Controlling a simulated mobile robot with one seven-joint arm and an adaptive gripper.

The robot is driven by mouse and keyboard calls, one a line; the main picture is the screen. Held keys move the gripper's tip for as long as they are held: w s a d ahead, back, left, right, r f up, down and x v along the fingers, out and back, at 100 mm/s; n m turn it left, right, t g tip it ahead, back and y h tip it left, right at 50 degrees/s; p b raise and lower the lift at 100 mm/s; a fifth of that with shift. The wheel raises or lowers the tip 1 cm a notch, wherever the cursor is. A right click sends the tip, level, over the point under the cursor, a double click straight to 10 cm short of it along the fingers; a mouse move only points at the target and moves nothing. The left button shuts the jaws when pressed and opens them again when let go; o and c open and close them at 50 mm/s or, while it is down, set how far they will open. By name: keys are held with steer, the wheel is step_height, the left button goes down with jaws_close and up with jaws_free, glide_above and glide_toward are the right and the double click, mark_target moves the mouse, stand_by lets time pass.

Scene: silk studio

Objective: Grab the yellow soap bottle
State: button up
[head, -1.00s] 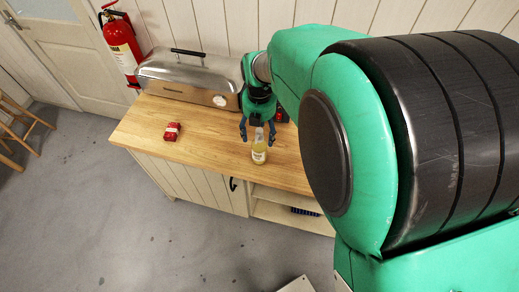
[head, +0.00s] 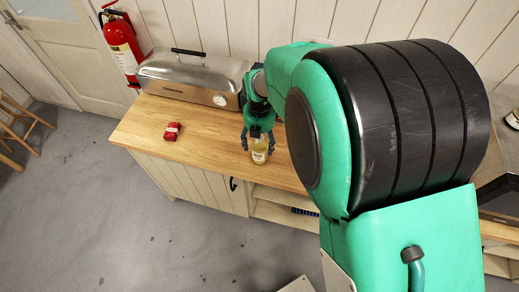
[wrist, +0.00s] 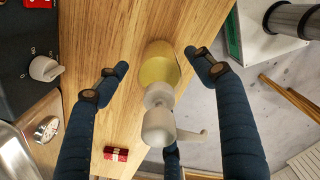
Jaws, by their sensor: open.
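The yellow soap bottle (head: 260,153) stands upright near the front edge of the wooden counter in the head view. In the wrist view the soap bottle (wrist: 160,70) shows its yellow body with a pale grey pump top pointing toward the camera. My gripper (head: 257,143) is right above and around the bottle's upper part in the head view. In the wrist view my gripper (wrist: 155,75) is open, its blue fingers on either side of the bottle with gaps between. The bottle's top is partly hidden by the gripper in the head view.
A red box (head: 172,131) lies on the counter (head: 205,135) to the left. A metal grill (head: 190,75) stands behind it at the wall. A fire extinguisher (head: 122,45) hangs on the wall. The counter between box and bottle is clear.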

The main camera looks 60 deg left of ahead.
steer(key=shift+f, duration=1.85)
steer(key=c, duration=1.6)
steer(key=shift+r, duration=0.15)
steer(key=shift+r, duration=0.45)
steer(key=r, duration=0.2)
steer(key=shift+s+d+r, duration=0.1)
steer(key=shift+d+r, duration=0.1)
steer(key=shift+r, duration=0.1)
steer(key=s+d, duration=0.1)
steer(key=d, duration=0.4)
steer(key=s+d+r, duration=0.1)
steer(key=s+d, duration=0.1)
steer(key=d, duration=0.2)
steer(key=s+d, duration=0.2)
steer(key=d, duration=0.3)
steer(key=shift+d+r, duration=0.15)
steer(key=shift+d, duration=0.2)
